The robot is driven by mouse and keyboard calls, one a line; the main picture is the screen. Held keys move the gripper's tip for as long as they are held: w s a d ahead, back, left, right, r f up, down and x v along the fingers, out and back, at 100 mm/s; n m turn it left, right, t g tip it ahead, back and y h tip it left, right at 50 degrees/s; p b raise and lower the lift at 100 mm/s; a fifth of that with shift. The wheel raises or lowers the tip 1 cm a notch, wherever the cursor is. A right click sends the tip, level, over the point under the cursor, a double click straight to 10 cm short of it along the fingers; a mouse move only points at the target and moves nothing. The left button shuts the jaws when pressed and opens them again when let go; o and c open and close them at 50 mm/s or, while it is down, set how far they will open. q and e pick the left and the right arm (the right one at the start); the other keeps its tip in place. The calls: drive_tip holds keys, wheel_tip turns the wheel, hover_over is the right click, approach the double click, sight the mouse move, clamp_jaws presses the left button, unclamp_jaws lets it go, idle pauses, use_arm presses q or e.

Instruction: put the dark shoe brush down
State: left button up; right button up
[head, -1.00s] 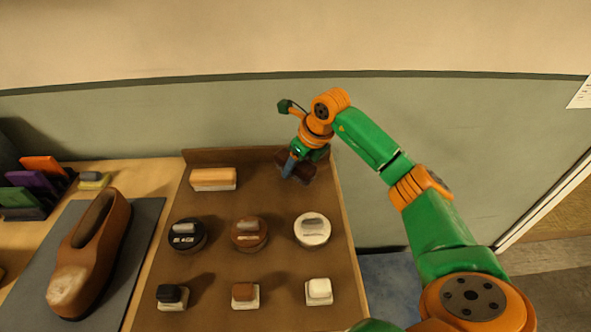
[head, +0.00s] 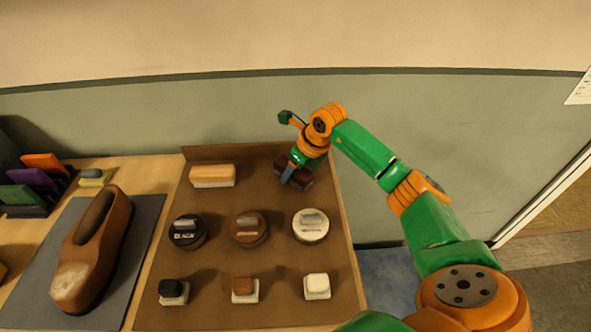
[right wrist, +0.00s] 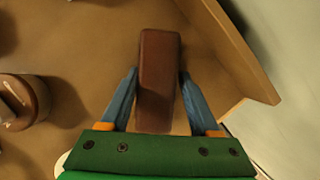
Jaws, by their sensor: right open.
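The dark shoe brush (head: 303,180) is at the back right of the brown tray (head: 215,263), right of the light brush. In the right wrist view the dark brush (right wrist: 158,82) shows as a reddish-brown block between my right gripper's blue fingers. My right gripper (head: 287,178) is over the brush, fingers pointing down; it also shows in the right wrist view (right wrist: 156,88). It is open, with a gap on each side of the brush. The brush appears to rest on the tray; its underside is hidden. My left gripper is not in view.
A light brush (head: 212,175) lies at the tray's back left. Round tins (head: 249,230) form the middle row, small daubers (head: 244,289) the front row. The tray's raised back edge (head: 230,151) is close behind. A brown shoe (head: 92,250) stands on a grey mat (head: 143,240) at left.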

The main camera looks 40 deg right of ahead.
drive_tip(key=shift+s+a+f, duration=0.25)
drive_tip(key=shift+s+f, duration=0.05)
drive_tip(key=shift+f, duration=0.2)
drive_tip(key=shift+r, duration=0.25)
drive_tip(key=v, duration=0.8)
drive_tip(key=w+v, duration=0.1)
drive_tip(key=v, duration=0.3)
drive_tip(key=shift+s+r+b, duration=0.15)
drive_tip(key=shift+r+b, duration=0.15)
drive_tip(key=shift+r, duration=0.1)
